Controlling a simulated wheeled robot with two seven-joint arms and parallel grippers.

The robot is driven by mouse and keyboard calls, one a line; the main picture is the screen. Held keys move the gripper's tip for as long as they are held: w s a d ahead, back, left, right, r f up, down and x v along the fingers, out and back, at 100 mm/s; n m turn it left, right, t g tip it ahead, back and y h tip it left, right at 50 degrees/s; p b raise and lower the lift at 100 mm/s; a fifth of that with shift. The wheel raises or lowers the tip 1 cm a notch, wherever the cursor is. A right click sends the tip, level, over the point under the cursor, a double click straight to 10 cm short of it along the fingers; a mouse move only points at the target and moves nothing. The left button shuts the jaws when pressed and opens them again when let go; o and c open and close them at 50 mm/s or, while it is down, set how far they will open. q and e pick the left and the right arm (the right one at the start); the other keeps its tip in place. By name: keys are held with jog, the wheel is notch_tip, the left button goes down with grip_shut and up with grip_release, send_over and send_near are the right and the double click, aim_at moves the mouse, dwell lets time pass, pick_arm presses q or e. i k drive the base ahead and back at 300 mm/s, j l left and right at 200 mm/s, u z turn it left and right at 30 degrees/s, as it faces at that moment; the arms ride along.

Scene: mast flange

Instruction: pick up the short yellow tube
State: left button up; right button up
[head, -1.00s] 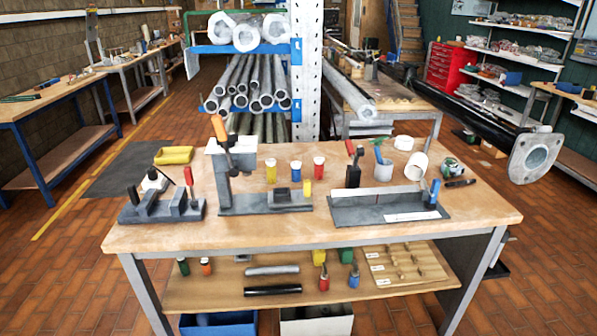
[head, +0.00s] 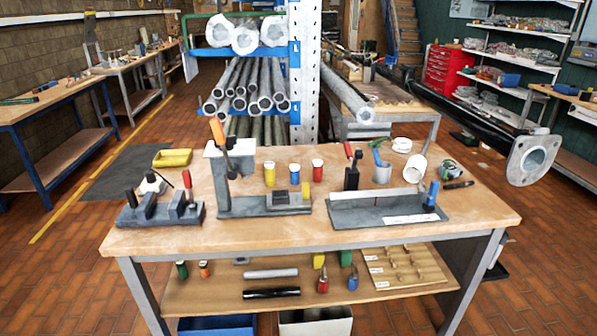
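Several yellow things show in the head view, and I cannot tell for certain which is the short yellow tube. A short upright yellow cylinder with a pale top (head: 270,174) stands on the workbench, left of a blue one (head: 295,173) and a red one (head: 318,171). A smaller yellow piece (head: 306,190) stands at the right end of the middle grey fixture (head: 235,207). Another yellow piece (head: 319,260) is on the lower shelf, its top hidden by the bench. Neither of my grippers is in view.
The wooden workbench (head: 300,238) also carries a left grey fixture (head: 160,213), a right grey fixture (head: 375,211), a grey cup (head: 382,172) and a yellow tray (head: 172,158) at the back left. The bench's front strip is clear. A pipe rack stands behind.

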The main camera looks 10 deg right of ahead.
aim_at(270, 174)
jog(key=i+l+u, duration=0.1)
jog(key=i+u, duration=0.25)
jog(key=i, duration=0.15)
jog(key=i+l+u, duration=0.35)
jog(key=i, duration=0.15)
jog(key=i+l+u, duration=0.35)
jog(key=i, duration=0.15)
jog(key=j, duration=0.1)
